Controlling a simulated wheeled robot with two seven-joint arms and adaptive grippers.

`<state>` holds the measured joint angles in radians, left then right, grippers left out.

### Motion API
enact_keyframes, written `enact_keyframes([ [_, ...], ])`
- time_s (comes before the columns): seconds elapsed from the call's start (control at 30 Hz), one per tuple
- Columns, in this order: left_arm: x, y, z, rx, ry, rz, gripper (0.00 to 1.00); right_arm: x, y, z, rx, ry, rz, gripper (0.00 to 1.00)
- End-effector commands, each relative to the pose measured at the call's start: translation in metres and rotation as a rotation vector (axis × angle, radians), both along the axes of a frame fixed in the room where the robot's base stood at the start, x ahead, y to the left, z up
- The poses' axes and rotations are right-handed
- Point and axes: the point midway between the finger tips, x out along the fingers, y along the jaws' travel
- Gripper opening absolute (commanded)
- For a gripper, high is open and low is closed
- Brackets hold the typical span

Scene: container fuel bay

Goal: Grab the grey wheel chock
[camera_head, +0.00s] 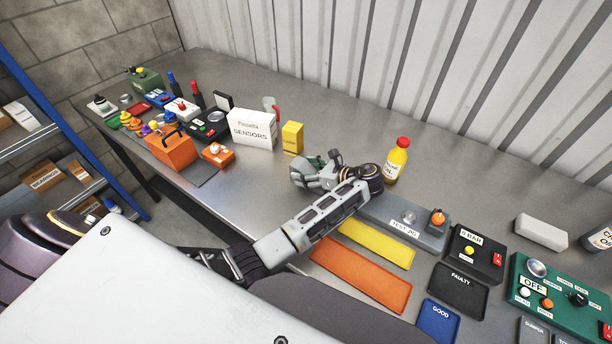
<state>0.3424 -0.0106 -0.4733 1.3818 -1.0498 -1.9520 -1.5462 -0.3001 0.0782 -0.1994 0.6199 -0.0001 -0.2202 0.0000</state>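A light grey block (541,232) lies on the metal bench at the right. It has rounded edges, and I cannot tell whether it is the wheel chock. No clear wedge shape shows elsewhere. My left gripper (303,175) is over the middle of the bench, its fingers pointing left, far to the left of the grey block. A small dark green patch shows by its fingers, and I cannot tell what it belongs to. The finger gap is too small to judge. My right gripper is not in view.
A yellow-bodied bottle with a red cap (397,160) stands close behind my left wrist. A grey test jig (405,222), yellow tray (376,243) and orange tray (360,275) lie right of my forearm. A sensors box (252,129) and orange toolbox (171,150) stand left.

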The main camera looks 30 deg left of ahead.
Motion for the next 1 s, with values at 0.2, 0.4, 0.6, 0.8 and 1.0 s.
enact_keyframes([
  [0.2,0.0,0.0,0.0,0.0,0.0,0.0,0.31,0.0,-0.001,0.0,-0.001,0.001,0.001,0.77],
  [0.4,0.0,0.0,0.001,0.001,-0.002,0.0,0.12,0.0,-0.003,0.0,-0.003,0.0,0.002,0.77],
  [0.6,0.001,0.0,0.001,0.001,-0.002,0.0,0.12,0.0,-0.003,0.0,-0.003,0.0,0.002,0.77],
  [0.8,0.001,0.0,0.009,0.001,-0.005,0.0,0.12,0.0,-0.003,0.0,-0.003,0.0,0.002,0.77],
  [1.0,0.001,0.0,0.031,0.001,-0.006,0.0,0.12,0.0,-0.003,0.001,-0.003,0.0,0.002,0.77],
])
